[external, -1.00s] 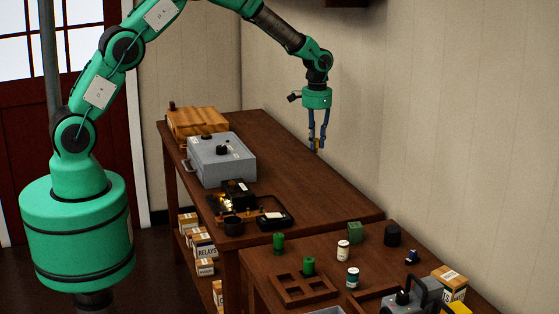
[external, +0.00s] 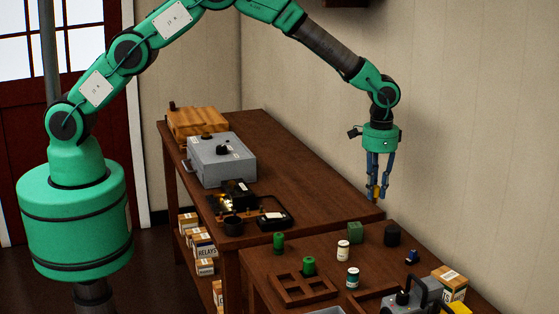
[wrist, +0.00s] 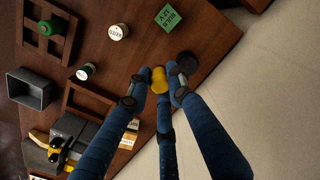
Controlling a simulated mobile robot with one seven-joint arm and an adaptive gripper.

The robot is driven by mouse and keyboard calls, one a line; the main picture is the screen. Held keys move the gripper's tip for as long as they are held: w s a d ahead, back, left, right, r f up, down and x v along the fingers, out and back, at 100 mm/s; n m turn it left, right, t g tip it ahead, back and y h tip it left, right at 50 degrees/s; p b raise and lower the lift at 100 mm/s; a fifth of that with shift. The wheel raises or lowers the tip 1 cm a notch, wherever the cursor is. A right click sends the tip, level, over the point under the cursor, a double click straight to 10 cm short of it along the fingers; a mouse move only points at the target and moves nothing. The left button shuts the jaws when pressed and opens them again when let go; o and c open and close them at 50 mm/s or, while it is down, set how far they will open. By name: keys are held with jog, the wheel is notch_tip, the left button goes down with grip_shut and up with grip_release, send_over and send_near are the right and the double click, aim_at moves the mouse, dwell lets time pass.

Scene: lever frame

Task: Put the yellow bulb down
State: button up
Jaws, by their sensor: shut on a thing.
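The yellow bulb (external: 375,191) is between the fingertips of my gripper (external: 377,188), which points down above the gap side of the near table. In the wrist view the bulb (wrist: 159,79) shows at the tips of my blue fingers (wrist: 157,92), which are shut on it. The bulb is held in the air, apart from the table top. Its lower part is partly hidden by the fingers.
A grey box (external: 222,165) stands on the far table (external: 290,165), whose right part is bare.

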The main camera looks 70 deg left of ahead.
jog(key=s+d, duration=0.2)
jog(key=d, duration=0.6)
jog(key=shift+m, duration=0.4)
jog(key=shift+a+f+p, duration=0.2)
jog(key=shift+f+p, duration=0.1)
jog(key=shift+f, duration=2.35)
jog(key=shift+s, duration=0.1)
jog(key=shift+f, duration=3.1)
jog(key=shift+f, duration=0.1)
jog(key=shift+f, duration=1.75)
